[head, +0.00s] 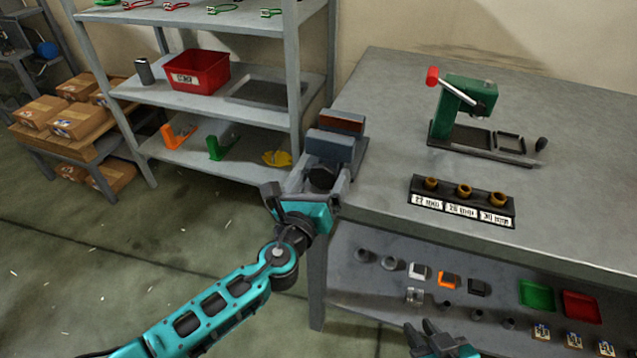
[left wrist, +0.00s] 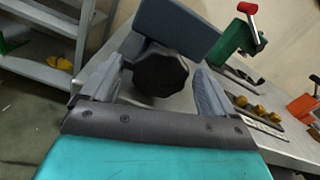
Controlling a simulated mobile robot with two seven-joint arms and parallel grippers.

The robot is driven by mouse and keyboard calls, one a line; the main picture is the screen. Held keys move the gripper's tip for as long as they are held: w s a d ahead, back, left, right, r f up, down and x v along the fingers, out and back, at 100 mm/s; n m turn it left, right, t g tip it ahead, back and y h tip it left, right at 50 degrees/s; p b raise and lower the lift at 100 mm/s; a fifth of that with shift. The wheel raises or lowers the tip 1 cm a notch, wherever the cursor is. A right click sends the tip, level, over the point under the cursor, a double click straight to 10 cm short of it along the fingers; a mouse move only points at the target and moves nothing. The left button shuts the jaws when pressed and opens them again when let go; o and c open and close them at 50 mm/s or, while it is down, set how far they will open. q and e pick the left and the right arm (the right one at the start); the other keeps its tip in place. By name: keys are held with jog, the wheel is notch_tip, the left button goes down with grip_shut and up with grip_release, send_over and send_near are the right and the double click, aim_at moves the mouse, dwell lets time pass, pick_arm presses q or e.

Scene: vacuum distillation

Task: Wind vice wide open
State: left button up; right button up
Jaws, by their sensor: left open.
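The vice (head: 330,147) sits at the near left corner of the workbench, with blue-grey jaws and a reddish-brown strip (head: 341,122) showing near its top. Its black faceted knob (head: 320,180) faces outward past the bench edge. My left gripper (head: 318,183) is open, with one finger on each side of the knob. In the left wrist view the knob (left wrist: 160,74) lies between the spread fingers, with gaps beside it, under the blue-grey front jaw (left wrist: 172,25). My right gripper (head: 423,333) shows only partly at the bottom edge, empty of any visible thing.
A green press (head: 462,105) with a red-tipped lever and a black block with brass rings (head: 465,202) stand on the workbench (head: 385,90). Small parts and bins (head: 537,295) lie on its lower shelf. A grey shelf unit (head: 296,70) stands behind left.

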pick_arm(q)
jog(key=v, duration=1.3)
jog(key=shift+c, duration=0.2)
